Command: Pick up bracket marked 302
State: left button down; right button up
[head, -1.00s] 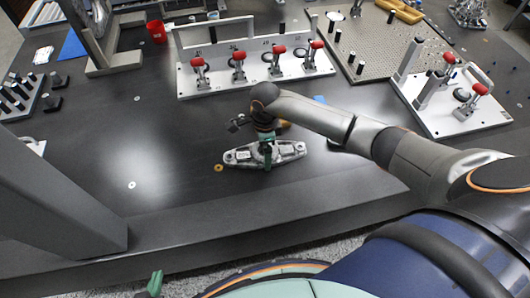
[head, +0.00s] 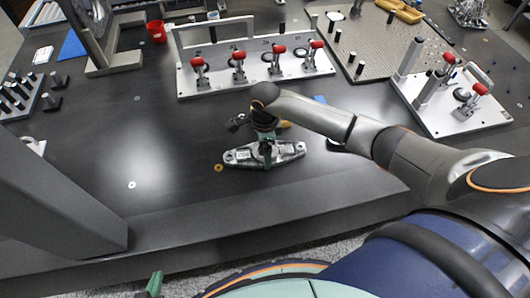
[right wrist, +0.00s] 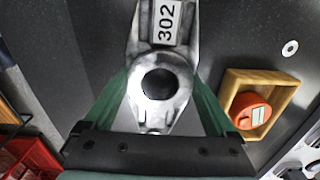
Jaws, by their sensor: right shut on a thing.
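The grey cast bracket (head: 240,156) lies low over the dark table near its front edge. In the right wrist view, the bracket (right wrist: 158,52) shows a white label reading 302 and a round hole. My right gripper (head: 266,147) comes down from above onto the bracket's middle. Its green fingers (right wrist: 157,105) are on both sides of the bracket, shut on it. I cannot tell whether the bracket still touches the table. Of my left gripper (head: 155,283), only a green tip shows at the bottom edge; its jaws are hidden.
A white fixture plate (head: 205,85) with several red-handled clamps stands behind the bracket. Another clamp fixture (head: 440,118) is at the right. A brass ring (head: 219,168) lies left of the bracket. A wooden tray (right wrist: 238,77) with an orange-red part is beside it.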

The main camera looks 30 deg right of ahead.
jog(key=shift+w+r, duration=0.1)
jog(key=shift+r, duration=0.15)
grip_shut()
